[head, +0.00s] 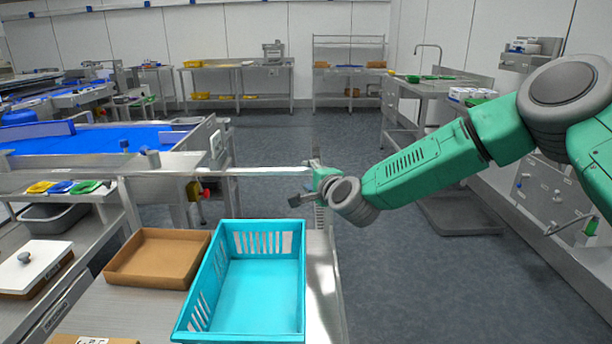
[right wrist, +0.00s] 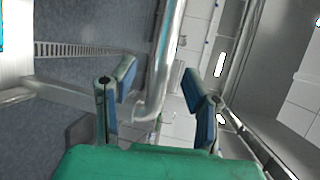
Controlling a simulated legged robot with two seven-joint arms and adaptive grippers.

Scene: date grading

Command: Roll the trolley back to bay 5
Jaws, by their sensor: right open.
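A steel trolley (head: 325,262) stands in front of me and bears a turquoise crate (head: 262,290) with slotted walls, which looks empty. A pale metal bar (head: 250,172), seemingly the trolley's handle, runs across behind the crate. My right gripper (head: 298,198) is near the bar's right end, beyond the crate. In the right wrist view, the right gripper (right wrist: 160,92) is open, with blue-padded fingers apart. A bent metal tube (right wrist: 166,60) shows between the fingers; I cannot tell whether they touch it. My left gripper is out of view. No bay number is readable.
A brown tray (head: 158,258) lies left of the crate. A blue-topped sorting table (head: 90,140) stands at the left, and a sink bench (head: 432,88) at the right.

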